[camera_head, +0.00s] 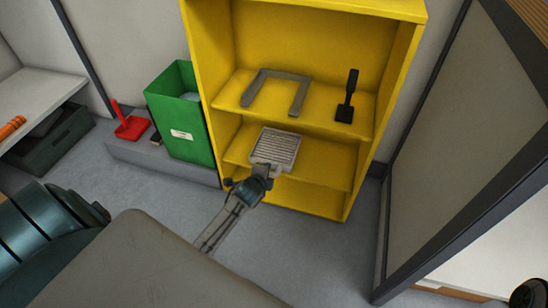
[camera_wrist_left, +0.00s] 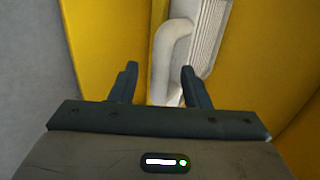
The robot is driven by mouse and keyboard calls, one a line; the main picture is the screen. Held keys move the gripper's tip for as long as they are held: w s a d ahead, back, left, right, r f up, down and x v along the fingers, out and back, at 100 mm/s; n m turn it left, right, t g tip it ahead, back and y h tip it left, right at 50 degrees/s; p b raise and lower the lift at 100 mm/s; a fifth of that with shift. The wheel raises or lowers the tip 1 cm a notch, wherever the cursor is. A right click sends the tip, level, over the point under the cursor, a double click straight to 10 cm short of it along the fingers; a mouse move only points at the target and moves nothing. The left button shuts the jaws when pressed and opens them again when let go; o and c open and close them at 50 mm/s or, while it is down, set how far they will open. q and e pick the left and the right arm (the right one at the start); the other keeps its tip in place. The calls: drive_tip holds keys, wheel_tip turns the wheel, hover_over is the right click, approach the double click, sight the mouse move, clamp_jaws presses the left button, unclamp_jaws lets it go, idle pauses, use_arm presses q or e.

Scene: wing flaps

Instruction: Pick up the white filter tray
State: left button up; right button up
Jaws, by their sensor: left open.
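The white filter tray (camera_head: 276,148), with a ribbed top, is at the front of the yellow shelf unit, level with its middle shelf. Its near end is partly hidden by my left gripper (camera_head: 261,172). In the left wrist view, my left gripper (camera_wrist_left: 160,77) is open, and the tray's light curved handle (camera_wrist_left: 168,52) lies between and just beyond its fingertips. I cannot tell whether the fingers touch it. The tray's ribbed side (camera_wrist_left: 208,35) shows to the right of the handle. My right gripper is not seen.
The yellow shelf unit (camera_head: 225,60) surrounds the tray. A green bin (camera_head: 176,115) is close on the left, with a red object (camera_head: 130,127) farther left. A dark-framed panel (camera_head: 450,140) stands right.

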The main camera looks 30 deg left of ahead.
use_arm(q)
clamp_jaws()
idle(0.5)
